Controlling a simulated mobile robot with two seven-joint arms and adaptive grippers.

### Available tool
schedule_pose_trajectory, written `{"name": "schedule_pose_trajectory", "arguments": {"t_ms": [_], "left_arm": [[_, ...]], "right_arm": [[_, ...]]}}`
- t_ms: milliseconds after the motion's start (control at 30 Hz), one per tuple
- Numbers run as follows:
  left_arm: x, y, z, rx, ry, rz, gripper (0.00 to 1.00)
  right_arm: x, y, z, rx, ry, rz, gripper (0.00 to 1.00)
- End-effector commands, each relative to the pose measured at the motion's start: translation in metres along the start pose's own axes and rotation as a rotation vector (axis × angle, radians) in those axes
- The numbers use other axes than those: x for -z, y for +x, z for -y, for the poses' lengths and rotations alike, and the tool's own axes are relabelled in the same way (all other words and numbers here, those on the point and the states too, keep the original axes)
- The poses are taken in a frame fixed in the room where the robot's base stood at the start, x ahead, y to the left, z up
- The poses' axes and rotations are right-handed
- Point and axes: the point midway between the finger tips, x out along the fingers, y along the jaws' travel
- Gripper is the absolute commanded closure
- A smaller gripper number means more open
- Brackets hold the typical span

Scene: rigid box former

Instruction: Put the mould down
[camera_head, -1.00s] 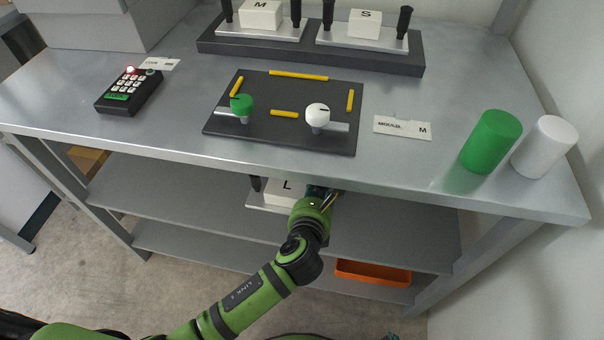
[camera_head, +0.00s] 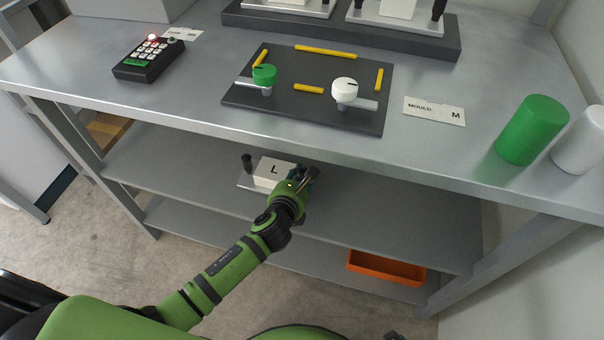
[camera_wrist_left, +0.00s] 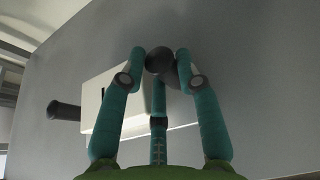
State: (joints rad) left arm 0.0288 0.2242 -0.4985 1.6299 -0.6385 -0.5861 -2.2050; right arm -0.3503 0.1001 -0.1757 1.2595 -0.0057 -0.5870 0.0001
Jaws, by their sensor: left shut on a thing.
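The mould (camera_head: 274,172) marked L is a white block on a grey plate with dark upright handles. It sits at the upper under-table shelf (camera_head: 380,205); whether its plate touches the shelf I cannot tell. My left gripper (camera_head: 306,178) is shut on the mould's right handle. In the left wrist view my left gripper (camera_wrist_left: 160,62) has its teal fingers around the dark knob of that handle. The white block (camera_wrist_left: 118,95) and the other handle (camera_wrist_left: 64,110) show to its left. My right gripper is not in view.
The table edge (camera_head: 300,150) overhangs the shelf. An orange tray (camera_head: 385,268) is on the lower shelf.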

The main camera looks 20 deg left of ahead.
Motion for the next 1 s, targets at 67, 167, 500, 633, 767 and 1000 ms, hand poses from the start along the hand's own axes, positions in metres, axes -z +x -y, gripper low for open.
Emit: {"name": "schedule_pose_trajectory", "arguments": {"t_ms": [67, 167, 500, 633, 767, 1000], "left_arm": [[0.003, 0.004, 0.001, 0.001, 0.004, 0.012, 1.00], [0.005, 0.005, 0.001, 0.001, 0.005, 0.013, 1.00], [0.006, 0.005, 0.001, 0.002, 0.006, 0.013, 1.00], [0.012, 0.005, 0.001, 0.001, 0.001, 0.002, 0.43], [0.013, 0.005, 0.001, 0.000, 0.001, 0.002, 0.43], [0.011, 0.005, 0.000, -0.001, 0.001, 0.001, 0.43]], "right_arm": [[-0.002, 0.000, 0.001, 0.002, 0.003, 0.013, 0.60], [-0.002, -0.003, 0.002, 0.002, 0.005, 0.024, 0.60], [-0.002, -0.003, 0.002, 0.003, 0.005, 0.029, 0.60], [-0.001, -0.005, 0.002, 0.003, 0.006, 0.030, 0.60], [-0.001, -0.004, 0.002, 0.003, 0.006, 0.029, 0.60], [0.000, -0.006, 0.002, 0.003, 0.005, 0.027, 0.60]]}}
